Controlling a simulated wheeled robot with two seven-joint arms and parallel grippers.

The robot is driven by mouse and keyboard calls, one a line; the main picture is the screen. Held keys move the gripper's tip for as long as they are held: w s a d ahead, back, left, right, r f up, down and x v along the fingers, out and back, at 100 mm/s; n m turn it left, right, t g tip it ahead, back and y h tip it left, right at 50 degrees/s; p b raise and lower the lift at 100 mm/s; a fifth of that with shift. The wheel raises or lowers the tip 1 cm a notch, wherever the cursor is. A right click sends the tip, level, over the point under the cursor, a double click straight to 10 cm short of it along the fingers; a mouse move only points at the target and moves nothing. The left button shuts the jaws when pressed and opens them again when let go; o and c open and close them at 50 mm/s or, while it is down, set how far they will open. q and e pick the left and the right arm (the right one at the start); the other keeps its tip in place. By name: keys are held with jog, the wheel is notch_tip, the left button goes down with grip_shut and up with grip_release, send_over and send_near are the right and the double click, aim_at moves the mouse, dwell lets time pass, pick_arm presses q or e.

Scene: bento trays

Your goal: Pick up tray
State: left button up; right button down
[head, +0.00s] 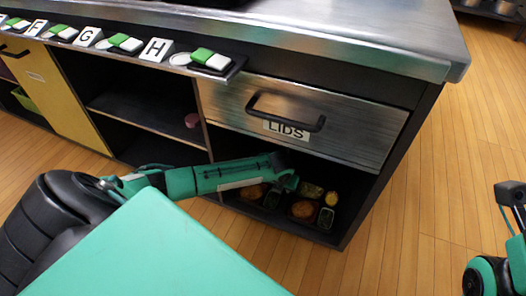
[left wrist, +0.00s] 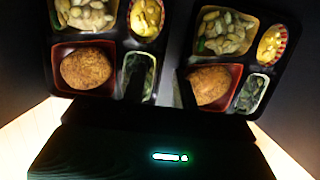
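Two black bento trays with food sit side by side in the left wrist view, the left tray (left wrist: 121,50) and the right tray (left wrist: 239,64). Each holds a round brown item in a red compartment, a pale nut-like food, a yellow food in a small cup and a dark green food. In the head view they are on the low shelf under the drawer, partly hidden by my left arm. My left gripper (head: 289,182) is at the trays, above or beside them. Its fingertips are not clear, and no hold shows.
The closed LIDS drawer (head: 305,115) and the metal counter (head: 350,35) are directly above the shelf opening. The cabinet's side wall bounds the opening on the right. A middle shelf (head: 150,115) to the left is mostly empty. The wooden floor (head: 440,200) at right is clear.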

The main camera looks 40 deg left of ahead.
aim_at(284, 192)
pick_arm(q)
jog(key=shift+b+x, duration=2.15)
jog(key=shift+x, duration=0.45)
jog(key=shift+w+d, duration=0.2)
jog(key=shift+d, duration=0.05)
jog(key=shift+r, duration=0.1)
grip_shut()
